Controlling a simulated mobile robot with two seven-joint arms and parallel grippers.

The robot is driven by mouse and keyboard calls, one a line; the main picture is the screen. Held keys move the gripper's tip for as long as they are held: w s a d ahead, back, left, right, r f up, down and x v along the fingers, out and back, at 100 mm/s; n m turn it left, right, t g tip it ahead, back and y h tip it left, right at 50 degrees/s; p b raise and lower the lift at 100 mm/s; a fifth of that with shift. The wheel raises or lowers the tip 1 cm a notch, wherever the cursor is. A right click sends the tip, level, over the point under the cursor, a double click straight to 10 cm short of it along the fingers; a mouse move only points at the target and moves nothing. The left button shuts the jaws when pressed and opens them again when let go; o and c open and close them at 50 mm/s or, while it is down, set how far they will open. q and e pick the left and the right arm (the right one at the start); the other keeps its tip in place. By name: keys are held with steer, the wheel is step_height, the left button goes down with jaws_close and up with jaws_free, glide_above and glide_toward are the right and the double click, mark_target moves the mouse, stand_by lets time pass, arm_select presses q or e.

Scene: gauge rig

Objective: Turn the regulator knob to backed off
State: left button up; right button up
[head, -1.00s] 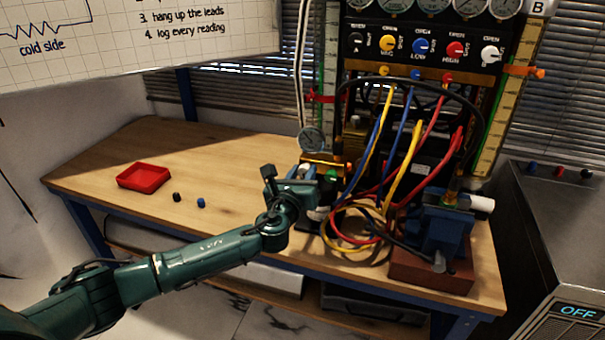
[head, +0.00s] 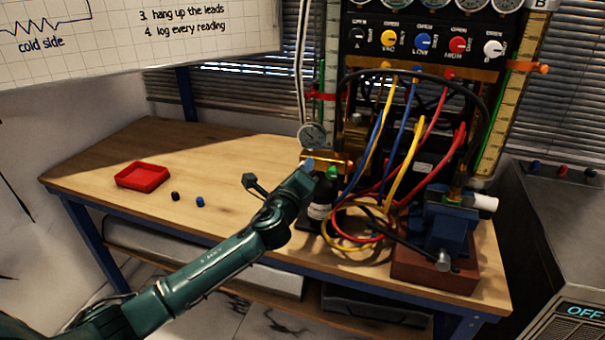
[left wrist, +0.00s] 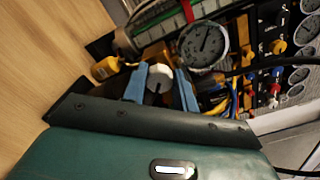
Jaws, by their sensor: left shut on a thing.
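The regulator knob (left wrist: 160,74) is a pale, rounded knob with a dark line on its face, in the left wrist view. My left gripper (left wrist: 160,86) has one blue finger on each side of it and is shut on it. In the head view my left gripper (head: 309,165) reaches in from the left to the brass regulator body (head: 328,158) at the rig's left foot, and the knob is mostly hidden there. A round dial gauge (head: 312,136) sits just above; it also shows in the left wrist view (left wrist: 203,45). My right gripper is not in view.
Yellow, blue and red hoses (head: 400,170) hang close on the right, below the valve panel (head: 425,45). A blue vise (head: 447,232) is further right. A red tray (head: 142,176) lies on the bench's open left side.

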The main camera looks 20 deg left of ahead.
arm_select(q)
steer(key=shift+f+n+b, duration=0.15)
steer(key=shift+n+b, duration=0.4)
steer(key=shift+n, duration=3.25)
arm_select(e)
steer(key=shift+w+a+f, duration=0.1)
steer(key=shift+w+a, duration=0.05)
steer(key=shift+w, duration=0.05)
arm_select(q)
steer(key=o, duration=1)
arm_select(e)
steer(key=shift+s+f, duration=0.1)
